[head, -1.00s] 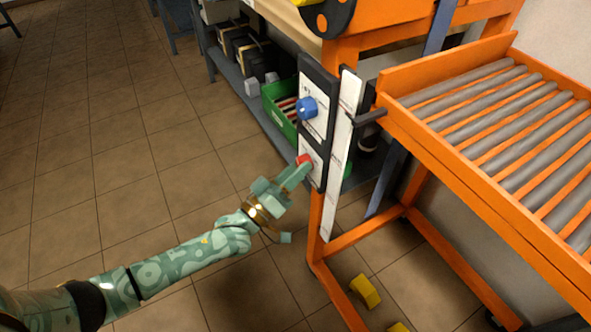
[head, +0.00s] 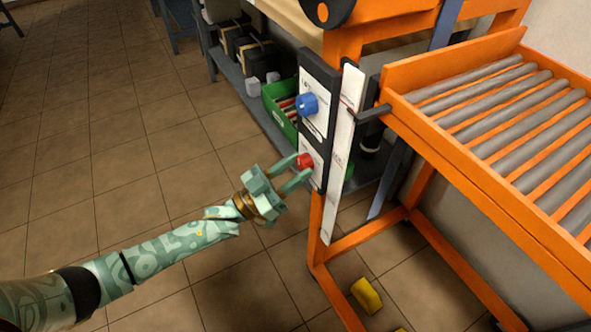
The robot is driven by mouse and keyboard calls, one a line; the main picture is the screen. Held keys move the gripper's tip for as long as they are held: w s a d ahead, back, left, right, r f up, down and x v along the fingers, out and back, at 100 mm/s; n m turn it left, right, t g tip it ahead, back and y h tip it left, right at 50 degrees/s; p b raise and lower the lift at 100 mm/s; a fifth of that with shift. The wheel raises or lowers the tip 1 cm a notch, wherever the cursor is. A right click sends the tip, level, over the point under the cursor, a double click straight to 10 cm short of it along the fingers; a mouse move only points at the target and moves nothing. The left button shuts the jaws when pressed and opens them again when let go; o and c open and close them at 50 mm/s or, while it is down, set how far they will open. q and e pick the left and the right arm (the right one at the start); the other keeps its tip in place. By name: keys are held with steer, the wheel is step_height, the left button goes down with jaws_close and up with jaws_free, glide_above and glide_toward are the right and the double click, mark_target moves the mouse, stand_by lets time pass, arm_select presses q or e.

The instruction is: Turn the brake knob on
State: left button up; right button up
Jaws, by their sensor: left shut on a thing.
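A dark control panel (head: 318,78) with white label plates is fixed to the orange frame. It carries a blue knob (head: 307,104) above and a red knob (head: 304,161) below. The labels are too small to read, so I cannot tell by name which is the brake knob. My left gripper (head: 297,170) reaches in from the left and is shut on the red knob, one finger at its upper left and one below it. The blue knob is clear of the gripper. My right gripper is not in view.
An orange roller conveyor (head: 455,160) stands to the right, with a dark handle (head: 372,114) jutting near the panel. A shelf with a green crate (head: 277,112) is behind. A yellow block (head: 366,295) lies low beside the frame. Tiled floor at left is free.

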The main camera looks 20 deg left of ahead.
arm_select(q)
steer(key=m+g, duration=0.1)
steer(key=m, duration=0.1)
steer(key=m+h, duration=0.1)
steer(key=m, duration=0.1)
steer(key=shift+a+f+g, duration=0.1)
steer(key=shift+a+g, duration=0.05)
steer(key=shift+g, duration=0.25)
steer(key=m, duration=0.2)
steer(key=m+g+h, duration=0.1)
steer(key=m, duration=0.1)
steer(key=shift+w+g+b, duration=0.1)
steer(key=shift+g+b, duration=0.2)
steer(key=m+g, duration=0.1)
steer(key=m, duration=0.1)
steer(key=m+g+h, duration=0.1)
steer(key=m, duration=0.1)
steer(key=shift+a+m, duration=0.15)
steer(key=shift+m, duration=0.25)
steer(key=shift+m+g, duration=0.4)
steer(key=shift+m, duration=0.4)
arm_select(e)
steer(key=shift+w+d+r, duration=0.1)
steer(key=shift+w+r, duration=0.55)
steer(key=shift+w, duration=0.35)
arm_select(q)
steer(key=o, duration=1)
steer(key=shift+r, duration=0.2)
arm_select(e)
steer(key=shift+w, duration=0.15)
